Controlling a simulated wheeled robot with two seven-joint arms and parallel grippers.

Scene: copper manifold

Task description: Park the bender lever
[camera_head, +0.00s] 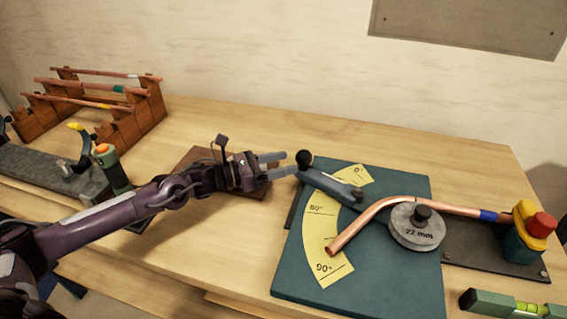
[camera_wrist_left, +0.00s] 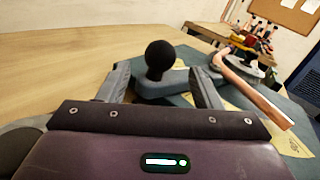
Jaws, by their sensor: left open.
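The bender lever (camera_head: 335,187) is a grey-blue arm with a black ball knob (camera_head: 304,158) at its end. It lies over the teal bender plate (camera_head: 285,281), near the 0° end of the yellow angle scale (camera_head: 319,228). A bent copper pipe (camera_head: 372,213) passes the round 22 mm former (camera_head: 416,232). My left gripper (camera_head: 286,164) is open just left of the knob. In the left wrist view the knob (camera_wrist_left: 160,56) shows between the two spread fingers (camera_wrist_left: 160,88); I cannot tell whether they touch it. My right gripper is not in view.
A red and yellow clamp (camera_head: 531,232) stands at the right, with a green level (camera_head: 505,304) before it. A wooden rack (camera_head: 125,125) with copper pipes stands at the back left. A green-handled tool (camera_head: 112,170) is near my left arm. The table behind the plate is clear.

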